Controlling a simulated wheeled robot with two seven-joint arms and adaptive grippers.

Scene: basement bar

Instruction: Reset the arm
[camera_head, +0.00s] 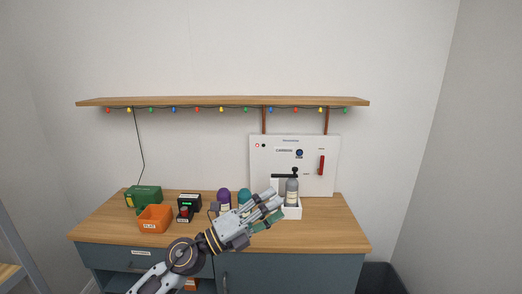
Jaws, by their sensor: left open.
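My left gripper (275,203) reaches in from the bottom left over the wooden counter (335,235). Its fingers are apart and point up and to the right. The fingertips are in front of or beside a grey bottle (292,188) that stands in a white holder (293,212); I cannot tell whether they touch. Nothing shows held between the fingers. A green piece near the fingers is partly covered, and I cannot tell what it belongs to. My left arm (185,256) crosses the counter's front edge. My right gripper is out of view.
An orange bin (155,218), a green box (145,196) and a black device with a red button (188,207) stand at the left. Purple (224,197) and teal (244,196) bottles stand behind my arm. A white panel (318,180) rises behind. A shelf (225,101) hangs above. The counter's right end is clear.

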